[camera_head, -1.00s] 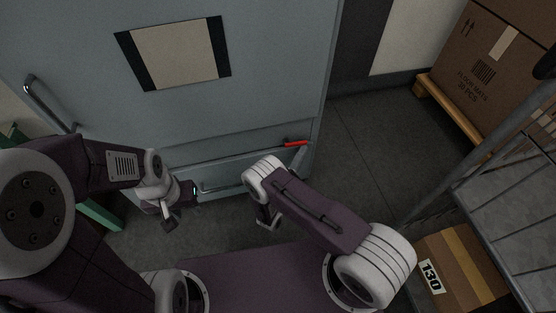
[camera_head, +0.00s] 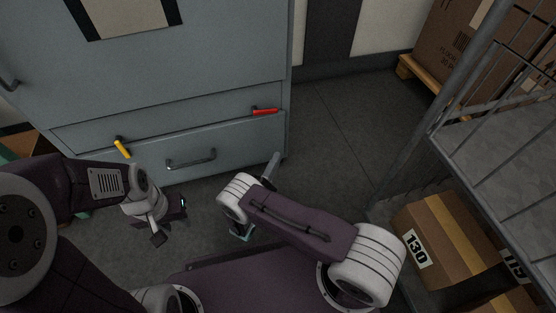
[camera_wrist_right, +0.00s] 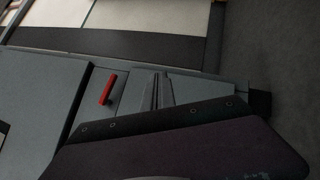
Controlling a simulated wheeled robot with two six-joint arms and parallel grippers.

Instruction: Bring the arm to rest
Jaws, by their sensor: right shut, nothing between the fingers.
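My right arm bends over my dark purple base in the head view. Its gripper (camera_head: 270,171) shows only as a grey finger end beside the wrist, over the floor in front of the cabinet. In the right wrist view the two grey fingers (camera_wrist_right: 158,92) lie close together with nothing between them. My left gripper (camera_head: 158,238) hangs low at the left in the head view, partly hidden by its own wrist; its opening is unclear. Neither gripper visibly touches the grey cabinet (camera_head: 200,80).
The cabinet's lower drawer has a bar handle (camera_head: 190,160), with a yellow lever (camera_head: 122,148) and a red lever (camera_head: 265,111) above it. At the right stand a wire cage cart (camera_head: 450,105), a carton marked 130 (camera_head: 440,240) and cartons on a pallet. Floor (camera_head: 330,140) between is clear.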

